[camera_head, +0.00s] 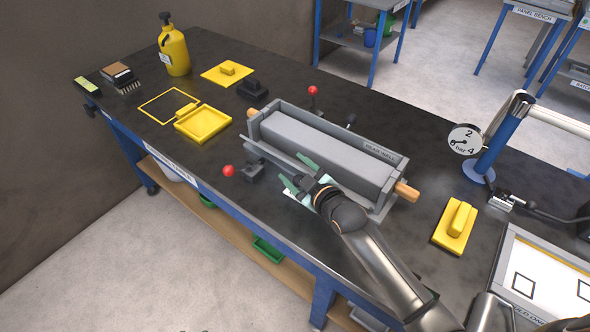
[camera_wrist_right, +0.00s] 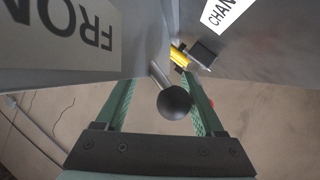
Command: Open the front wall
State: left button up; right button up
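The grey, box-like mixer unit (camera_head: 325,150) lies across the dark bench, with a plate marked as the rear wall (camera_head: 380,150) along its far side. The front wall (camera_head: 272,158) is the long grey panel on the near side, partly hidden by my right gripper. In the wrist view, its label (camera_wrist_right: 72,22) begins "FRON". A black ball knob (camera_wrist_right: 174,102) on a short metal stem shows between the fingers of my right gripper (camera_wrist_right: 158,95). The fingers are apart, with the knob closer to the right one; contact is unclear. My right gripper (camera_head: 299,172) is at the near side. My left gripper is not in view.
A red-knobbed clamp (camera_head: 250,172) stands left of the gripper; another red knob (camera_head: 313,90) is behind the unit. A yellow tray (camera_head: 203,124) and yellow spray bottle (camera_head: 174,52) are left. A yellow handled block (camera_head: 455,228) and pressure gauge (camera_head: 466,139) are right.

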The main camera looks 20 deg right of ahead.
jog(key=shift+r, duration=0.1)
jog(key=v, duration=1.2)
jog(key=shift+s+d, duration=0.2)
jog(key=shift+s, duration=0.05)
